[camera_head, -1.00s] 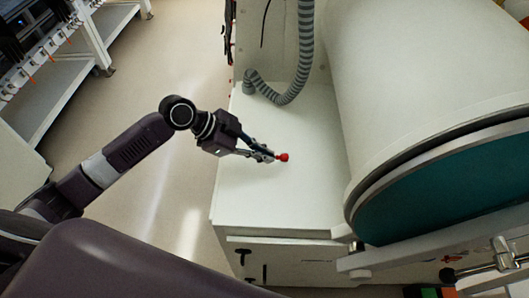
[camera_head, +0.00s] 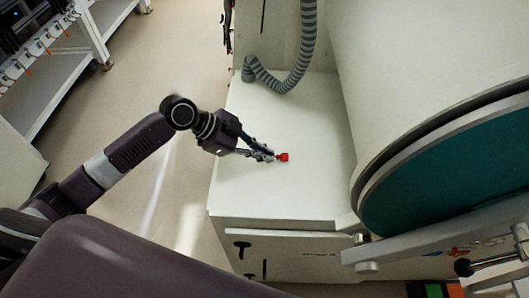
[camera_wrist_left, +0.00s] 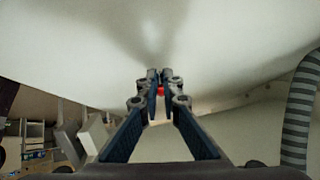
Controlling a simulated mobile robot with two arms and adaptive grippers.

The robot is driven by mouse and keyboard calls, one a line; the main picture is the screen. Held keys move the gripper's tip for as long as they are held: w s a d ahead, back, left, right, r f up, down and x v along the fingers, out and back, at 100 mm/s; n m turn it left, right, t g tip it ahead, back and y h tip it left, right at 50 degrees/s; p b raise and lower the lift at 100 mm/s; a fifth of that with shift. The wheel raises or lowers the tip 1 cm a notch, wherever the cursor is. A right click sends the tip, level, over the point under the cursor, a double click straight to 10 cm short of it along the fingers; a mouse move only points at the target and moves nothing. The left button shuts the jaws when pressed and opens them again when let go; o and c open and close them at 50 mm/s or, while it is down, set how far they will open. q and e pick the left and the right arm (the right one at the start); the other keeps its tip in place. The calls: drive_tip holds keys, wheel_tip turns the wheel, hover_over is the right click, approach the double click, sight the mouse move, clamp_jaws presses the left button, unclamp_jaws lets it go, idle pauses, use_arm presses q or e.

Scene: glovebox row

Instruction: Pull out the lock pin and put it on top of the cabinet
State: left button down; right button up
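The lock pin shows as a small red head (camera_head: 284,157) at the tips of my left gripper (camera_head: 268,154), over the white cabinet top (camera_head: 310,190). In the left wrist view, a bit of red (camera_wrist_left: 162,91) shows between the nearly closed fingertips (camera_wrist_left: 160,80). The left gripper is shut on it; the rest of the pin is hidden by the fingers. I cannot tell whether the pin touches the cabinet top or hangs just above it. My right gripper is not in view.
A ribbed grey hose (camera_head: 300,60) stands at the back of the cabinet top. A large white cylinder with a teal door (camera_head: 460,185) fills the right side. Metal latch bars (camera_head: 400,255) lie below it. Most of the cabinet top is bare.

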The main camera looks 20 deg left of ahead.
use_arm(q)
drive_tip(key=c, duration=2.1)
unclamp_jaws()
drive_tip(key=shift+v, duration=6)
drive_tip(key=shift+s, duration=0.1)
